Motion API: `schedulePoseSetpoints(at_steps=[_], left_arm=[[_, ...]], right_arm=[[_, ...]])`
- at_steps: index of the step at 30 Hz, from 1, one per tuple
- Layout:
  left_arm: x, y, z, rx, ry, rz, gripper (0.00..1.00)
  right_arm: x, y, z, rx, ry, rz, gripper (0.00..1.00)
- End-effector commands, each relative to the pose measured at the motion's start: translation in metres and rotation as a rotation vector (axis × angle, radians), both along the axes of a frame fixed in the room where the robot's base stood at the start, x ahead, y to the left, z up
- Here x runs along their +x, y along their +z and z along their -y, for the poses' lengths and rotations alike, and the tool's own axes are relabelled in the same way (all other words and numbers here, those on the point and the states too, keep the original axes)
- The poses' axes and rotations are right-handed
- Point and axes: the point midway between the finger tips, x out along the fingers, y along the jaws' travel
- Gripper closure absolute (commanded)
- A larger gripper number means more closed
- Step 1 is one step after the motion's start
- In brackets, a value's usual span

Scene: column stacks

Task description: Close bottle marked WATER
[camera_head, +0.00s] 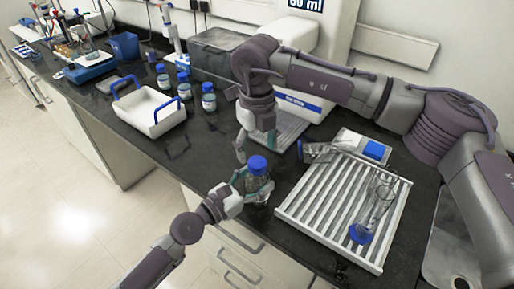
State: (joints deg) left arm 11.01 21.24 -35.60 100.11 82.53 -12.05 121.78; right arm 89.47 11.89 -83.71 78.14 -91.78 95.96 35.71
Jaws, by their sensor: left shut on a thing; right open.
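A clear bottle with a blue cap (257,164) stands near the front edge of the black bench. The cap sits on top of the bottle; whether it is screwed tight cannot be told. My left gripper (254,186) is shut around the bottle's body (259,191) from the left front. My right gripper (254,147) is open, just above and slightly behind the cap, apart from it. No label on the held bottle can be read. Several other blue-capped bottles (208,97) stand farther back to the left; their labels are too small to read.
A ribbed white drying rack (318,213) with glassware (380,196) lies right of the bottle. A white tray with blue handles (150,110) stands at the left. A white dispenser marked 60 ml (305,45) stands behind. The bench between tray and bottle is clear.

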Motion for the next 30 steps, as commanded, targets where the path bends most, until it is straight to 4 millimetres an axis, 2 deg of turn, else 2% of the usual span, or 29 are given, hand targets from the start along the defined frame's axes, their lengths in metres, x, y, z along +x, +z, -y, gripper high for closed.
schedulePoseSetpoints(at_steps=[5, 12, 18, 30], left_arm=[[0.000, 0.000, 0.000, 0.001, 0.000, -0.001, 1.00], [0.000, 0.000, 0.000, 0.001, 0.000, -0.001, 1.00], [0.000, 0.000, 0.000, 0.001, 0.000, -0.001, 1.00], [0.000, 0.000, 0.000, 0.001, 0.000, -0.001, 1.00]], right_arm=[[0.000, 0.006, 0.000, 0.001, 0.118, 0.001, 0.32], [0.001, 0.024, 0.000, 0.000, 0.527, 0.002, 0.32], [0.000, 0.033, 0.000, 0.000, 0.759, 0.000, 0.32], [0.000, 0.034, 0.000, 0.000, 0.806, 0.000, 0.32]])
